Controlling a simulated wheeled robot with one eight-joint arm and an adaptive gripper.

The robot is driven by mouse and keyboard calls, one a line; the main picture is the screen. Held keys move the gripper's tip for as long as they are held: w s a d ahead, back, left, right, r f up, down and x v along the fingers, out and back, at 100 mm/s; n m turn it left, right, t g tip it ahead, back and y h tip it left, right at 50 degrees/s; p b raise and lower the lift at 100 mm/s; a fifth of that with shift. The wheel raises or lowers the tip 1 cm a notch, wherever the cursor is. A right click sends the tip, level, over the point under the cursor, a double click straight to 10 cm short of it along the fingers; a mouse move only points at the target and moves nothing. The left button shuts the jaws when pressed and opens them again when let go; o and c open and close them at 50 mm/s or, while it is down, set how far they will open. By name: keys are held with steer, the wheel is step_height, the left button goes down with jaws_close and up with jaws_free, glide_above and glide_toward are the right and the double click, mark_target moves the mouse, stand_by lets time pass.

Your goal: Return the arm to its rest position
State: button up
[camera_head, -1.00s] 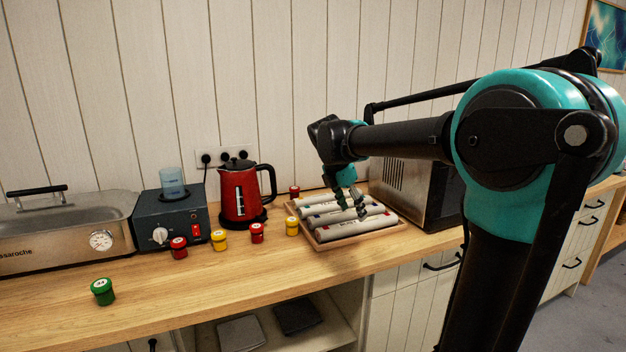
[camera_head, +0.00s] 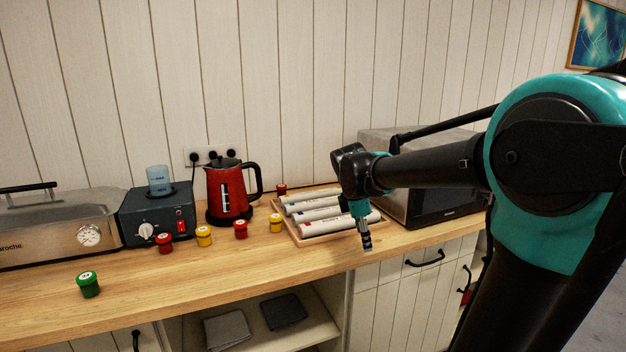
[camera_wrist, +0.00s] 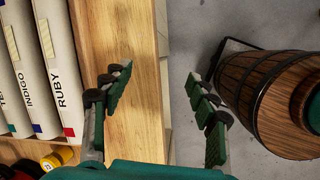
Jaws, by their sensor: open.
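My gripper (camera_head: 366,240) hangs fingers-down over the counter's front edge, just in front of the wooden tray's right end. In the wrist view my gripper (camera_wrist: 160,95) has its two fingers wide apart with nothing between them. Below the fingers lie the edge of the wooden counter (camera_wrist: 145,60) and the grey floor. My arm reaches in from the right of the head view.
The wooden tray (camera_head: 305,241) holds several white labelled rolls. A red kettle (camera_head: 230,190), several small jars and a microwave (camera_head: 430,205) stand on the counter (camera_head: 200,268). A wooden barrel (camera_wrist: 270,95) stands on the floor at right in the wrist view.

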steer(key=s+d+f+m+y, duration=0.1)
steer(key=s+d+f+m, duration=0.2)
steer(key=s+f+m, duration=0.5)
steer(key=shift+s+d+f+m+t, duration=0.3)
steer(key=shift+f+m, duration=0.2)
steer(key=shift+f, duration=0.1)
steer(key=s+f+m, duration=0.2)
steer(key=s+m, duration=0.1)
steer(key=s+f+m+y, duration=0.1)
steer(key=s+f+m, duration=0.2)
steer(key=s+d+f+m+t, duration=0.1)
steer(key=s+f+m, duration=0.2)
steer(key=shift+s+d+f+m+y, duration=0.1)
steer(key=shift+s+f+m+y, duration=0.05)
steer(key=shift+s+m+y, duration=0.2)
steer(key=shift+c, duration=0.3)
